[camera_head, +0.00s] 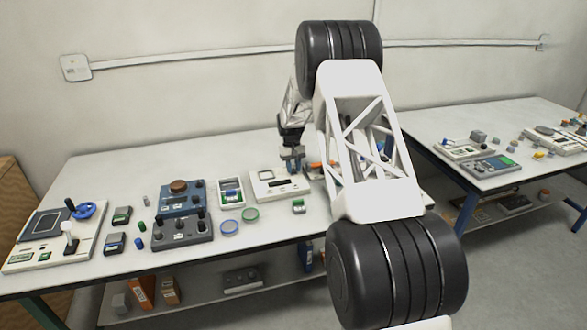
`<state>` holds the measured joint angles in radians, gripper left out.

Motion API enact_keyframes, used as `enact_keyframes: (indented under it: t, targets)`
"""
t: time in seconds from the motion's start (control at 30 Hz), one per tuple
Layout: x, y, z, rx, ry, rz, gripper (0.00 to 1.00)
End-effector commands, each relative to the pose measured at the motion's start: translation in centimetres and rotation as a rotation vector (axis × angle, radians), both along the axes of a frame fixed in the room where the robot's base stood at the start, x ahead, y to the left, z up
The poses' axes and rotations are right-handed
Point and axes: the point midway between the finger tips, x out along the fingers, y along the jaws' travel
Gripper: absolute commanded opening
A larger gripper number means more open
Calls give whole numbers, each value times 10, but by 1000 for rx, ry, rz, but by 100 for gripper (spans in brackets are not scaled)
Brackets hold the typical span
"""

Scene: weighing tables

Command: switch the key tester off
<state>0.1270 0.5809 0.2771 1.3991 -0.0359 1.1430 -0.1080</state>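No label that reads key tester is legible, so I cannot tell for sure which device it is. A white device (265,193) with a dark slot lies flat on the near table, just below my gripper. My gripper (292,167) is small in view, pointing down at the back edge of that device. I cannot tell whether it touches the device or how far apart its fingers are. The switch positions are too small to read. My arm hides what lies to the right.
A second table (520,120) at right holds more instruments. The back strip at left is clear.

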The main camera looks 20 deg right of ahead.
Motion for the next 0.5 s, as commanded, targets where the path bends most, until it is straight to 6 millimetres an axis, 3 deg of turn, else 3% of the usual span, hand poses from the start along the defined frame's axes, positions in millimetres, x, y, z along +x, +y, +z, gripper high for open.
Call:
enact_keyframes:
  t: [0.03,0.17,0.5]
  targets:
    - [0,0,0,0,1,0,33]
    - [0,0,0,0,0,0,51]
    - [1,0,2,0,-1,0,51]
